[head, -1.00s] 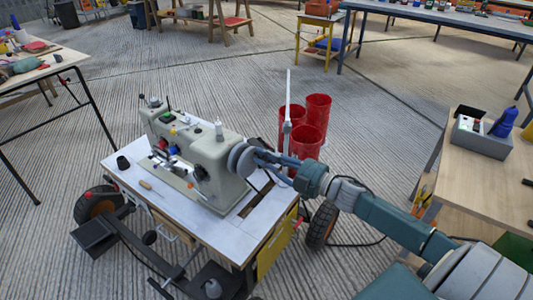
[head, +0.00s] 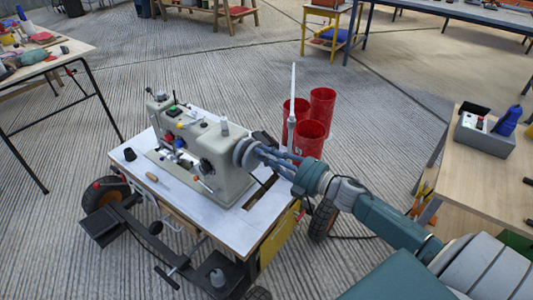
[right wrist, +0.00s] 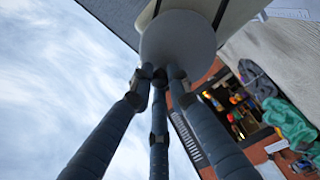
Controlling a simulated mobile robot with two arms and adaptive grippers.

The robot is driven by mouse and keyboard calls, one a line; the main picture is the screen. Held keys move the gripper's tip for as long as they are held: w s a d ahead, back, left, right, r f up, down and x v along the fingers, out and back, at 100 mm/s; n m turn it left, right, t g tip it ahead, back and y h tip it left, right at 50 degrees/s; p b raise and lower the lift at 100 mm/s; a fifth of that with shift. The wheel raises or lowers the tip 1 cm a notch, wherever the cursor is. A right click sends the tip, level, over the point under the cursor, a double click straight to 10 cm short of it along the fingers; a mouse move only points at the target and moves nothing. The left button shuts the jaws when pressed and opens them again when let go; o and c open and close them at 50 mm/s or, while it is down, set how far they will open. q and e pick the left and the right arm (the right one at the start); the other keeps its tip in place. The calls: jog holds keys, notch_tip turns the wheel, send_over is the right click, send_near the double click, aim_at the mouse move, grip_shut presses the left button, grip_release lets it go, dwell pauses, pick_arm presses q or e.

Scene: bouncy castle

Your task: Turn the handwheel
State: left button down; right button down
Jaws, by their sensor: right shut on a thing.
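A grey-green sewing machine (head: 205,155) stands on a white-topped wheeled table (head: 185,200) in the middle of the head view. Its round grey handwheel (head: 241,153) is at the machine's right end. The handwheel also fills the top of the right wrist view (right wrist: 178,42), its pale face toward the camera. My right gripper (head: 260,153) reaches it from the right, its blue-grey fingers shut at the wheel. In the right wrist view the three fingers (right wrist: 160,76) come together at the wheel's lower edge. The wheel hides the exact contact. My left gripper is not in view.
Red bins (head: 310,135) stand behind the table, near my right arm. A black spool (head: 130,154) and a small wooden-handled tool (head: 153,177) lie on the machine table.

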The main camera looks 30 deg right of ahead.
jog(key=shift+a+f, duration=0.1)
jog(key=shift+f, duration=0.1)
dwell(0.3)
jog(key=c, duration=1.8)
grip_release()
jog(key=shift+o, duration=0.7)
jog(key=shift+r, duration=0.1)
jog(key=v, duration=1.2)
